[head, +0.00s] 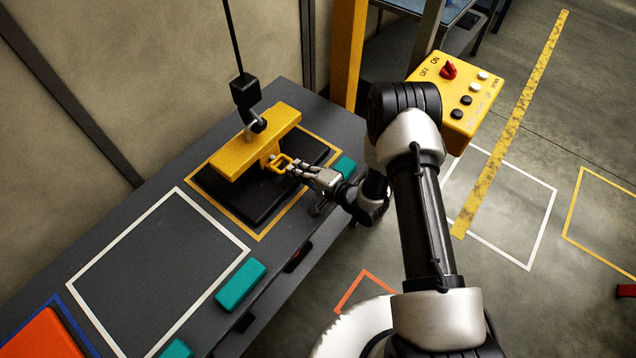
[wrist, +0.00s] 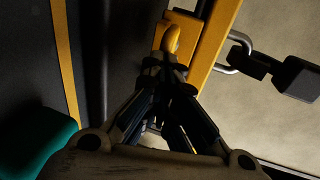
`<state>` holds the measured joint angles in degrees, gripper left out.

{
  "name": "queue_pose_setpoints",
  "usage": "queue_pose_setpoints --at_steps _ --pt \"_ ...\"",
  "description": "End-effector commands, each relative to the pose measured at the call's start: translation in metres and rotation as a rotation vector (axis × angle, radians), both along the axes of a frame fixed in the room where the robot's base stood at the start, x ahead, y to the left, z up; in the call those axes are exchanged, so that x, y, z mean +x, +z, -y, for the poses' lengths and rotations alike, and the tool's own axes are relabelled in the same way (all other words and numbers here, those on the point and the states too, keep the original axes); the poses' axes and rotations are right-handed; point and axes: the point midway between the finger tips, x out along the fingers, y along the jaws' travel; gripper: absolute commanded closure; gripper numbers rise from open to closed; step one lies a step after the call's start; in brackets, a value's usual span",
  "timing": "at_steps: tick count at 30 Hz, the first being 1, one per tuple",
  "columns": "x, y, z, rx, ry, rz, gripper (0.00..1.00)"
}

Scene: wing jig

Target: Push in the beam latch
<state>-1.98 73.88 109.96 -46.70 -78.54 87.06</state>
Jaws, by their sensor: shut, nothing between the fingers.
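A yellow beam (head: 245,145) lies over a black block (head: 240,200) on the bench.
A hook (head: 257,124) on a hanging cable is at the beam's top. Teal blocks (head: 241,285) sit along the bench's front edge. A yellow control box (head: 455,100) stands behind my arm. The white-outlined bench area (head: 160,270) is clear.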

Motion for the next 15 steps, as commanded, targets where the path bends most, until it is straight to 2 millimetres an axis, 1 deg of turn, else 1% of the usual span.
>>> queue_pose_setpoints --at_steps 1,3,15 --pt "0.0033 -0.0007 -0.0057 0.0 0.001 0.002 1.0" --pt "0.0058 0.0003 -0.008 0.002 -0.001 0.001 1.0" --pt "0.0068 0.0034 -0.0075 0.004 -0.002 0.005 1.0"
